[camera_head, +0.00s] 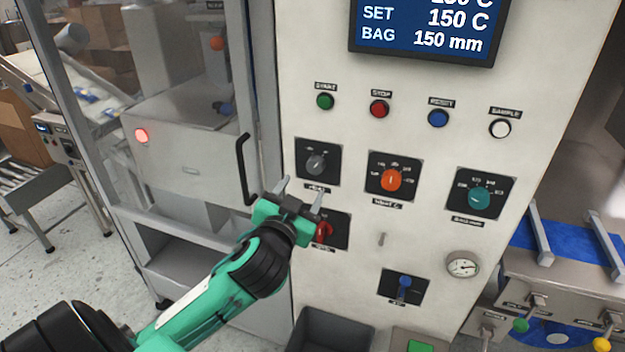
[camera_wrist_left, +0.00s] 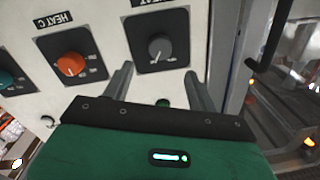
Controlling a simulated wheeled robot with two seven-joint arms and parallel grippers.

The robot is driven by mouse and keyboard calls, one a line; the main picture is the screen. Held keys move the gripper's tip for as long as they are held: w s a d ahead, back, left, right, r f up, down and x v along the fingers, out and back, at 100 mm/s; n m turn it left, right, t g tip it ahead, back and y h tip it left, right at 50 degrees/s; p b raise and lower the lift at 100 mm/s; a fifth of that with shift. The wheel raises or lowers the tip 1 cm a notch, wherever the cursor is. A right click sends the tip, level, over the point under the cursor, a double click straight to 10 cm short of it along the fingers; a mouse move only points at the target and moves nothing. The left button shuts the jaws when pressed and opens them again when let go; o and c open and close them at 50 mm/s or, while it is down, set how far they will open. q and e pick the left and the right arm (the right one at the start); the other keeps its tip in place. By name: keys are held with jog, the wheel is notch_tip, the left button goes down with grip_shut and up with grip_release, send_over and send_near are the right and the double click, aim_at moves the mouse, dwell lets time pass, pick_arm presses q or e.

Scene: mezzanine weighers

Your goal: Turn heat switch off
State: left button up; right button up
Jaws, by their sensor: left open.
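The heat switch is a grey rotary knob (camera_head: 316,163) on a dark square plate, at the left of the white control panel. In the left wrist view the same grey knob (camera_wrist_left: 160,46) sits under a plate label reading "HEAT". A small light mark shows on its lower rim there, but the on and off wording is too small to read. My left gripper (camera_head: 300,189) is open and empty, just below the knob's plate in the head view. In the left wrist view its fingers (camera_wrist_left: 157,78) stand apart with the knob beyond them, untouched. My right gripper is not in view.
An orange "HEAT C" knob (camera_head: 391,180) and a teal knob (camera_head: 480,198) are to the right. A red switch (camera_head: 324,231), partly hidden by my gripper, lies below. A black door handle (camera_head: 243,170) stands out close at left. Round push buttons sit above.

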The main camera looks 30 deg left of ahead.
aim_at(314, 168)
pick_arm(q)
jog(key=p+x, duration=0.2)
jog(key=x, duration=0.5)
jog(key=shift+w+a+p, duration=0.1)
jog(key=shift+w+p, duration=0.05)
jog(key=shift+p, duration=0.25)
jog(key=shift+w+a, duration=0.15)
jog(key=shift+w, duration=0.35)
jog(key=shift+f, duration=0.1)
jog(key=shift+c, duration=1)
jog(key=c, duration=0.8)
